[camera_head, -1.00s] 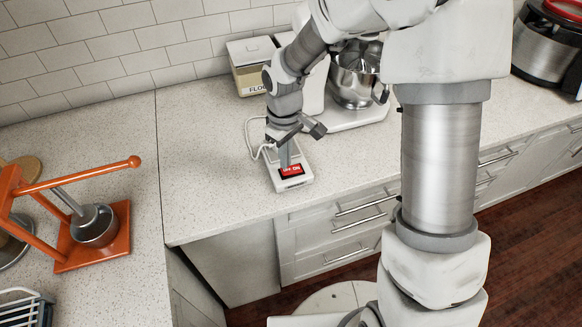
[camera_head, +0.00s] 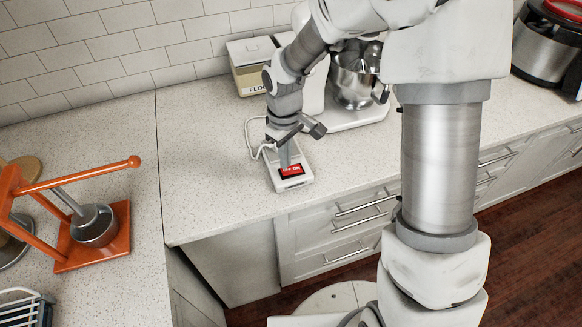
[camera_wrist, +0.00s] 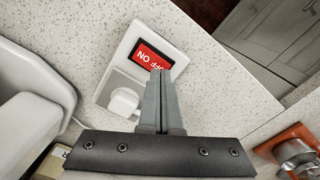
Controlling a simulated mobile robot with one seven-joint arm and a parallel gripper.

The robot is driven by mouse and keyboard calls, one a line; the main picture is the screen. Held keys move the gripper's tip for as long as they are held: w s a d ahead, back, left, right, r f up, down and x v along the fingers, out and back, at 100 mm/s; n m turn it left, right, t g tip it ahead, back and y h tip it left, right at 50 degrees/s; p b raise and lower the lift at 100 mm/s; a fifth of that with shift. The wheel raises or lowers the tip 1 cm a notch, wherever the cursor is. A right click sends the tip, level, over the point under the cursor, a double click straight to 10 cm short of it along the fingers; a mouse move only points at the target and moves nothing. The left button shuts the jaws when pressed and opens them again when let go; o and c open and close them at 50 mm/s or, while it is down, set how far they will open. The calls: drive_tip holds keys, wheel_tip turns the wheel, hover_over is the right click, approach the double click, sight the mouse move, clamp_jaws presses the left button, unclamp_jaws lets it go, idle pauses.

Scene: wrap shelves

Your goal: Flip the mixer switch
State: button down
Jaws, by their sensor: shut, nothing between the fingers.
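The mixer switch (camera_head: 292,171) is a red rocker on a white switch box (camera_head: 292,184) lying on the counter. In the wrist view the red rocker (camera_wrist: 150,55) shows the words ON and OFF, partly covered by my fingers. My gripper (camera_head: 285,160) points down over the box. Its two fingers are together in the wrist view (camera_wrist: 163,75), with the tips at the red rocker's lower right edge. I cannot tell whether they touch it. The mixer (camera_head: 354,85), with a steel bowl, stands behind my arm and is partly hidden by it.
A white plug (camera_wrist: 124,102) and cord sit at the box's other end. A flour container (camera_head: 247,78) stands by the wall. An orange press (camera_head: 118,243) is on the left counter. The counter left of the box is clear. The counter's front edge is close to the box.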

drive_tip(key=shift+f+b, duration=0.7)
drive_tip(key=shift+f, duration=0.3)
idle(0.3)
drive_tip(key=shift+r, duration=0.15)
drive_tip(key=shift+r+p, duration=2.65)
drive_tip(key=shift+r, duration=0.75)
drive_tip(key=s+d+r+m+t, duration=0.1)
drive_tip(key=s+d+r+m, duration=0.2)
drive_tip(key=r, duration=0.4)
drive_tip(key=s+d+r+m+t, duration=0.1)
drive_tip(key=s+d+r+t, duration=0.15)
drive_tip(key=d+r, duration=0.35)
drive_tip(key=s+d+r+m+t, duration=0.1)
drive_tip(key=s+r+m, duration=0.1)
drive_tip(key=s+r, duration=0.2)
drive_tip(key=s+d+r+m+t, duration=0.1)
drive_tip(key=s+d+r+m, duration=0.1)
drive_tip(key=s, duration=0.7)
drive_tip(key=shift+d+r+m, duration=0.25)
drive_tip(key=shift+r+m, duration=0.35)
drive_tip(key=shift+r, duration=0.3)
drive_tip(key=shift+s, duration=0.1)
